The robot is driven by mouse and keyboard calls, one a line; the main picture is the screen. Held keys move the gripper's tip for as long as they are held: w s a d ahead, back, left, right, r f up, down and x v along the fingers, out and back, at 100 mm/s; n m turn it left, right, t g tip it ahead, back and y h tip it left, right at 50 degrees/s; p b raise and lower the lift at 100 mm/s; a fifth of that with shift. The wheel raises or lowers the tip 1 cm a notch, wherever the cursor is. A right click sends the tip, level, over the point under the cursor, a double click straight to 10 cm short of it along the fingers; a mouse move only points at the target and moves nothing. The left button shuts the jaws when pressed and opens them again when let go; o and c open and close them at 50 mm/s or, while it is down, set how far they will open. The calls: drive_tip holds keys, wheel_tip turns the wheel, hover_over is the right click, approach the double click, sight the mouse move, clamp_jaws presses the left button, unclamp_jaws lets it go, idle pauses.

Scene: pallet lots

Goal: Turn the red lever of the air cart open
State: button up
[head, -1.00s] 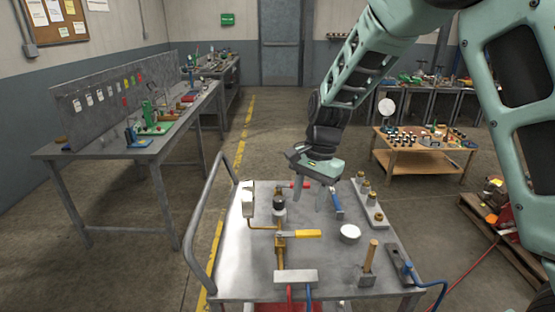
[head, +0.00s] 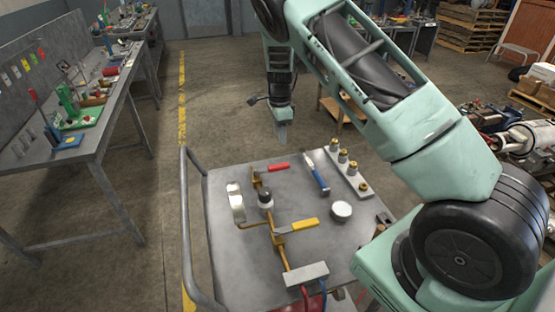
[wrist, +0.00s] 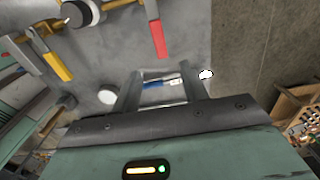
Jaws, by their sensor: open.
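The red lever (head: 279,167) sits on a brass valve at the far end of the air cart's grey top (head: 225,262). In the head view its handle points right. It also shows in the wrist view (wrist: 157,38), above my fingers and apart from them. My gripper (head: 282,137) hangs fingers down, appearing just above the cart's far edge in the head view. Its two fingers (wrist: 162,86) are apart with nothing held. A blue-handled tool (head: 318,178) lies on the cart and shows beyond the fingers in the wrist view (wrist: 153,85).
A yellow lever (head: 304,223), a gauge (head: 237,204) and a white round tin (head: 341,209) are nearer on the cart. A plate with several brass fittings (head: 345,172) lies at the right. A grey handrail (head: 186,215) runs along the left. A workbench (head: 95,155) stands further left.

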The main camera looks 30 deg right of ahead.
sight(279, 165)
wheel_tip(279, 165, down, 13)
drive_tip(key=p, duration=0.3)
drive_tip(key=shift+p, duration=0.3)
clamp_jaws()
